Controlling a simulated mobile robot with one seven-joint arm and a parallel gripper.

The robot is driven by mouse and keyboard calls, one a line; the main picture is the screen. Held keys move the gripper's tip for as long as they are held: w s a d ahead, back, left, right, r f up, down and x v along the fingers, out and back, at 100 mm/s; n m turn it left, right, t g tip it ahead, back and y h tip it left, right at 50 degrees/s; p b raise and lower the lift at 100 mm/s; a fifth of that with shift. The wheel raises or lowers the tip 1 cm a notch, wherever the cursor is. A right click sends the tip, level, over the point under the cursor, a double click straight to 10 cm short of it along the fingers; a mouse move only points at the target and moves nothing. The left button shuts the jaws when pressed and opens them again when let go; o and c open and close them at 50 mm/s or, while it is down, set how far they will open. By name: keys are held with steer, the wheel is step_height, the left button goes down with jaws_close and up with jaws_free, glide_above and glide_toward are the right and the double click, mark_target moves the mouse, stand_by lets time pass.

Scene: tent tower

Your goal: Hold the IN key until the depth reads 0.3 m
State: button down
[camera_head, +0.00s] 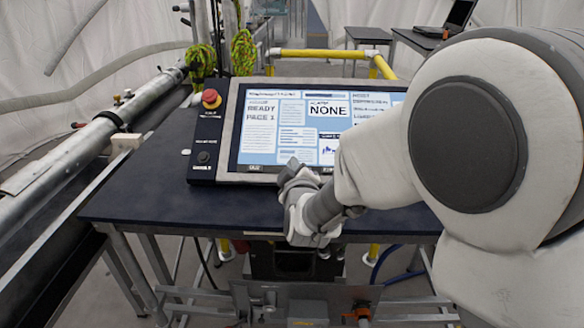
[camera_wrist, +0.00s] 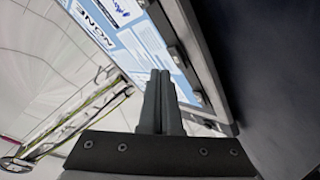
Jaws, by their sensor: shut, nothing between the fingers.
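A control panel with a lit screen (camera_head: 262,125) stands tilted on the dark table. No IN key or depth figure can be made out, and my arm hides the screen's right part. My gripper (camera_head: 294,172) is shut and empty at the panel's lower edge, in front of the screen. In the wrist view my gripper's fingers (camera_wrist: 160,78) are together, pointing along the screen (camera_wrist: 128,48) and its dark lower frame. I cannot tell whether they touch it.
A red stop button (camera_head: 210,97) sits on the panel's left side strip. The dark tabletop (camera_head: 135,190) is clear left of the panel. A large metal pipe (camera_head: 75,150) runs along the left. Yellow rails (camera_head: 320,54) stand behind, and a laptop (camera_head: 455,17) sits at the back right.

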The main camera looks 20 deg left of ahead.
steer(key=shift+s+d+r+p, duration=0.15)
steer(key=shift+s+r+p, duration=0.45)
steer(key=shift+r, duration=0.35)
steer(key=shift+s+d+r+p, duration=0.15)
steer(key=shift+s+r+p, duration=0.3)
steer(key=shift+s+r, duration=0.35)
steer(key=shift+w, duration=0.15)
steer(key=shift+r, duration=0.1)
steer(key=s+d+r+m+g+h+p, duration=0.1)
steer(key=s+d+r+m+g+p, duration=0.2)
steer(key=d, duration=0.5)
steer(key=s+d+r+m+g+h+p, duration=0.1)
steer(key=s+d+r+m, duration=0.2)
steer(key=d+r, duration=0.3)
steer(key=s+d+m+g+h+p, duration=0.3)
steer(key=s+d+m, duration=0.5)
steer(key=s+d, duration=0.8)
steer(key=s+g+h, duration=0.1)
steer(key=s+g, duration=0.1)
steer(key=s, duration=0.1)
steer(key=shift+d+r+m, duration=0.2)
steer(key=shift+d+m, duration=0.05)
steer(key=shift+m, duration=0.15)
